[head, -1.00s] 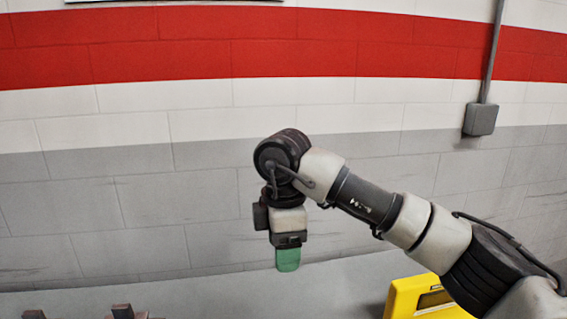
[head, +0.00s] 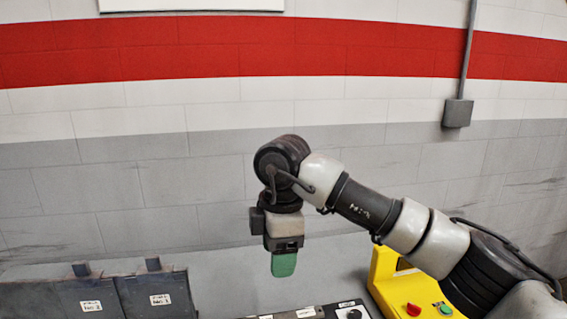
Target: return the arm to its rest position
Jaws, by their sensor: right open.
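My right arm comes in from the right edge and bends down at the wrist. Its gripper (head: 284,264) hangs pointing down in the middle of the head view, with a green fingertip side at its end. It is open, and I see nothing held in it. It appears above the grey surface (head: 225,287), apart from the things around it. My left gripper is not in view.
Dark grey bins (head: 125,297) with white labels stand at the lower left. A yellow control box (head: 391,282) with red and green buttons is at the lower right, beneath my arm. A dark panel (head: 306,312) lies at the bottom edge. A block wall (head: 110,190) stands behind.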

